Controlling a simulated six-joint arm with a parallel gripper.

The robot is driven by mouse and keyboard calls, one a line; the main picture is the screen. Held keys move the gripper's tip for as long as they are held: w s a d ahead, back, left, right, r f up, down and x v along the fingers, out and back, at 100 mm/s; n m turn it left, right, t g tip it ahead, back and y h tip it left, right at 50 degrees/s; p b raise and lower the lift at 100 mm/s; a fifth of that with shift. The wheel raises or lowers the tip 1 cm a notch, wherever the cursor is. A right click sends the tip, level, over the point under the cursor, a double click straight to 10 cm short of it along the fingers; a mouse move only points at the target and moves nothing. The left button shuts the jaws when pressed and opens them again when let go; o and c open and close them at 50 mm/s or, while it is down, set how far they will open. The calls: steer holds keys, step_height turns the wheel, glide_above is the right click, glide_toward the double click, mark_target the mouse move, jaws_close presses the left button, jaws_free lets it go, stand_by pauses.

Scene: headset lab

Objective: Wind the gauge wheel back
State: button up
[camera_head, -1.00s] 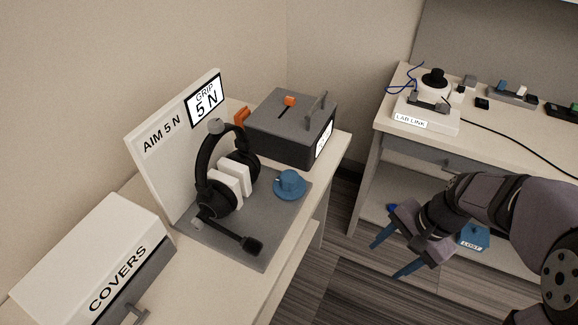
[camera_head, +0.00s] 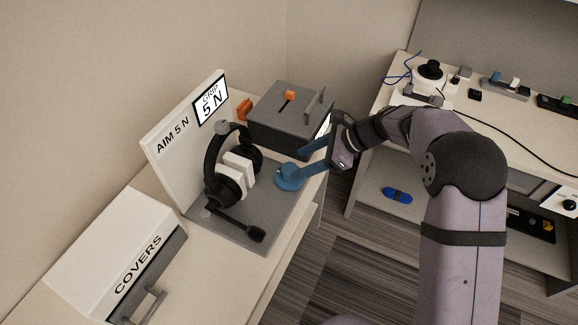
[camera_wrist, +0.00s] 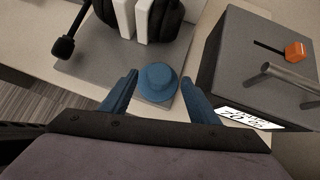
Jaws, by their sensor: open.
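The blue gauge wheel (camera_head: 289,180) sits on the grey base plate (camera_head: 247,219), to the right of the headset. In the wrist view the wheel (camera_wrist: 158,82) lies between and just beyond the fingertips. My gripper (camera_head: 300,162) is open, with one blue finger on each side of the wheel; I cannot tell whether either touches it. In the wrist view my gripper (camera_wrist: 160,84) shows a gap on both sides of the wheel.
A dark box (camera_head: 276,124) with an orange slider and a handle stands close behind the wheel. A white COVERS box (camera_head: 110,245) is at the front left. The headset's microphone boom (camera_head: 236,226) reaches over the plate. A second bench (camera_head: 500,125) with devices stands at the right.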

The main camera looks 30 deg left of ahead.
mark_target(290, 168)
steer(key=shift+p+x, duration=0.5)
steer(key=shift+x, duration=2.6)
steer(key=c, duration=1)
